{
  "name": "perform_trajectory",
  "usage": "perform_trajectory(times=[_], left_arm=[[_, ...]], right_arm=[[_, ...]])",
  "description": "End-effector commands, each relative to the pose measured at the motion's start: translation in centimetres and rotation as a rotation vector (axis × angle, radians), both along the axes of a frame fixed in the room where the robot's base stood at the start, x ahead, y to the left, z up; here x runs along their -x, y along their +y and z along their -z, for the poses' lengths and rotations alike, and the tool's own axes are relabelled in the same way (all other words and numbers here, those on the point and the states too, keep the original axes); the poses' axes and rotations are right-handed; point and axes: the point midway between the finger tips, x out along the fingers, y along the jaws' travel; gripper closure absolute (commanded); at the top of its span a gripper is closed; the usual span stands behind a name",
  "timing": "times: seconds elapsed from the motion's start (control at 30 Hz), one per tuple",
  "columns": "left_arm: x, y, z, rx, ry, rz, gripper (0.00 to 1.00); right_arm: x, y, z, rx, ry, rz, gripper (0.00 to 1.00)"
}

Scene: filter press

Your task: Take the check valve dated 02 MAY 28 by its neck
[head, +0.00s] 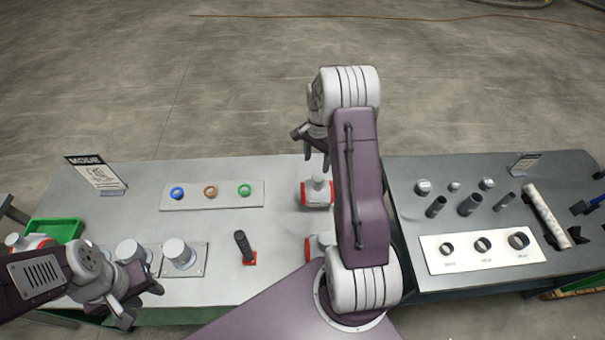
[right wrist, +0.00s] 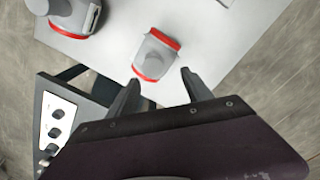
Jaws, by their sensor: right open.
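Two grey check valves with red flanged ends stand near the right end of the left table: a far one (head: 317,191) and a near one (head: 319,243), partly hidden by my right arm. My left gripper (head: 138,302) looks open and empty at lower left.
A green bin (head: 62,229) with a red-and-white part stands at left. Grey cylinders (head: 180,254), a dark upright handle (head: 243,247), a ring board (head: 212,195) and a sign (head: 97,175) share the table. The right table (head: 420,180) carries dark cylinders and a hole plate.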

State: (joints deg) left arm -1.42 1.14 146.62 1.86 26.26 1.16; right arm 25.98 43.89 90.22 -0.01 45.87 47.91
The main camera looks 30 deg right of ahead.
Motion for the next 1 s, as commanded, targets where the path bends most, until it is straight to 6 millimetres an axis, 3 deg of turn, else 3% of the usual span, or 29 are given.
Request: perform_trajectory(times=[0.13,0.33,0.5,0.7,0.83,1.0], left_arm=[[0.1,0.0,-0.3,0.0,0.001,0.0,0.64],[0.0,0.0,-1.8,0.0,0.001,0.0,0.64],[0.0,0.0,-1.8,0.0,0.001,0.0,0.64],[0.0,0.0,-4.4,0.0,0.0,0.0,0.64],[0.0,0.0,-4.7,0.0,0.0,0.0,0.64],[0.0,0.0,-4.6,0.0,0.001,0.0,0.64]], right_arm=[[0.1,0.0,0.2,-0.001,0.002,0.0,0.41],[0.1,0.0,3.1,-0.002,0.004,0.0,0.41],[0.1,0.0,3.9,-0.001,0.001,0.0,0.41],[0.2,0.1,6.5,-0.003,0.005,-0.001,0.41],[0.1,0.0,8.5,-0.001,0.002,0.0,0.41],[0.1,0.0,9.1,0.0,0.0,0.0,0.41]])
